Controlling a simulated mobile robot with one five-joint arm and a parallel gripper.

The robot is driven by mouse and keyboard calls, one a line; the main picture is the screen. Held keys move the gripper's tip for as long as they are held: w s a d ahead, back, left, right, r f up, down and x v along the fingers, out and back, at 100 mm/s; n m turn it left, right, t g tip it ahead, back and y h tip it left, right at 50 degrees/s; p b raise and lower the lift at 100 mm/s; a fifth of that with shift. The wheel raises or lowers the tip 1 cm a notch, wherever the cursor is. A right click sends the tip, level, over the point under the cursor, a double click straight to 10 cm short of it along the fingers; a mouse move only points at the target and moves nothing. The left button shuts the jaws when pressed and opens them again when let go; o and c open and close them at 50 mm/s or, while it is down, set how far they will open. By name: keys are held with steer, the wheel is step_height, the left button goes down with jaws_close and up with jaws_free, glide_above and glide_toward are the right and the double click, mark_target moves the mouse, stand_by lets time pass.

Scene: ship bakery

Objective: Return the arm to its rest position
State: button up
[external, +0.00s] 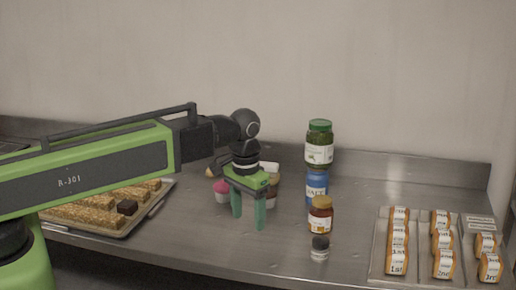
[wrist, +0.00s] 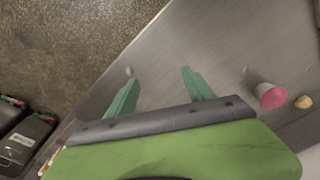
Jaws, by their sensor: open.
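My gripper (external: 248,210) hangs from my green arm, pointing down over the steel counter (external: 190,232). Its two teal fingers are apart with nothing between them. In the wrist view my gripper (wrist: 160,86) also shows spread and empty above the bare counter (wrist: 190,45), near its edge. A pink-topped cupcake (external: 222,190) stands just left of and behind the fingers in the external view. The cupcake is at the right in the wrist view (wrist: 270,95).
A tray (external: 150,207) of pastry bars lies at left, below my arm. A green-lidded jar (external: 319,143), blue can (external: 316,187), amber jar (external: 320,217) and small black-capped jar (external: 320,249) stand right of my gripper. A tray (external: 379,262) with wrapped rolls lies far right.

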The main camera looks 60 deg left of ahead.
steer(key=s+d+m, duration=0.3)
steer(key=s+d, duration=0.4)
steer(key=d, duration=0.2)
steer(key=shift+f+g+h+b, duration=0.3)
steer(key=shift+f+g+b, duration=0.1)
steer(key=shift+f, duration=0.05)
